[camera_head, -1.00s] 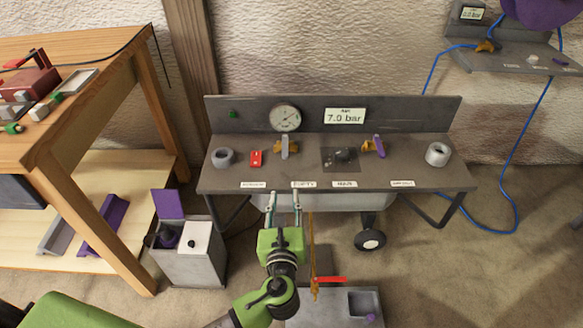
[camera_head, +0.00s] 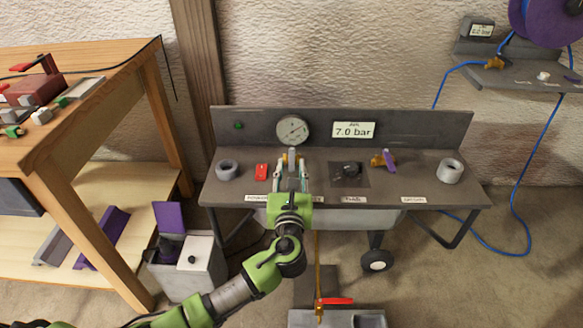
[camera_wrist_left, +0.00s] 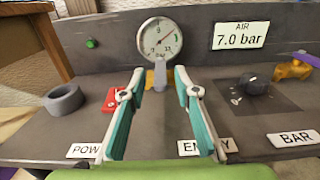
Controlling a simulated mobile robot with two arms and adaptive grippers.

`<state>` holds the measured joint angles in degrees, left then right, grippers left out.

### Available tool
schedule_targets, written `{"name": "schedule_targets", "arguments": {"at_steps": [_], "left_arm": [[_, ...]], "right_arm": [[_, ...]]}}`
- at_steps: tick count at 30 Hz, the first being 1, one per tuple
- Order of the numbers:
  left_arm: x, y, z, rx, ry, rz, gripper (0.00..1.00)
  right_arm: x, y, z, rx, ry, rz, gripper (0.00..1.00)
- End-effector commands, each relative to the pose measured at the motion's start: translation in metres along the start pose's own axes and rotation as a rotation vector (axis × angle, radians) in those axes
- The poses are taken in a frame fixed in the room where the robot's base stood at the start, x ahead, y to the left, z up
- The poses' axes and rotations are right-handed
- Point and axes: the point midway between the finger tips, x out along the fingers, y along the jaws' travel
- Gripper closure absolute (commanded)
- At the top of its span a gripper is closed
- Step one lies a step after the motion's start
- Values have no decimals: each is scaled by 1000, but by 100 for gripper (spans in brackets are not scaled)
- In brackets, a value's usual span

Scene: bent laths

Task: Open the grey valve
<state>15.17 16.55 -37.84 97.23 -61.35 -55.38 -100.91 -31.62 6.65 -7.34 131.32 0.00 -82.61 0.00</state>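The grey valve (camera_head: 291,156) is a small grey lever on a brass body, on the bench panel below the round gauge. In the left wrist view the grey lever (camera_wrist_left: 160,74) stands upright between my fingertips, with brass (camera_wrist_left: 150,80) just beside it. My left gripper (camera_head: 291,168) reaches in from the front, with its two teal-padded fingers apart on either side of the lever. In the wrist view gaps show between the lever and both fingertips (camera_wrist_left: 159,82). The lower part of the valve is partly hidden by the gripper in the head view. My right gripper is not in view.
A red switch (camera_head: 262,172) and a grey ring (camera_head: 228,168) lie left of the valve. A black knob (camera_head: 352,169), a purple-handled brass valve (camera_head: 388,160) and another ring (camera_head: 450,171) are to the right. The backboard holds the gauge (camera_head: 292,130) and a 7.0 bar display (camera_head: 354,130).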

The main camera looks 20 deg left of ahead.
Motion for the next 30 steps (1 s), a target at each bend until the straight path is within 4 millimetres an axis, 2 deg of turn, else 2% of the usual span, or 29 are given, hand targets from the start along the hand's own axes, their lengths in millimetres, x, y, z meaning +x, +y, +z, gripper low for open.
{"name": "schedule_targets", "arguments": {"at_steps": [5, 14, 15, 18, 30], "left_arm": [[15, 0, 0, -1, 0, -1, 71], [17, 0, 0, -2, 1, -1, 71], [17, 0, 0, -2, 1, -1, 76], [17, 0, 0, -2, 1, -1, 100], [18, -3, 0, -3, 1, 26, 100]], "right_arm": [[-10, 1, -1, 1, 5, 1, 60], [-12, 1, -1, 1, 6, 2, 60], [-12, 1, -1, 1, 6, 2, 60], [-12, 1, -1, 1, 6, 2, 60], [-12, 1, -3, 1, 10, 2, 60]]}}
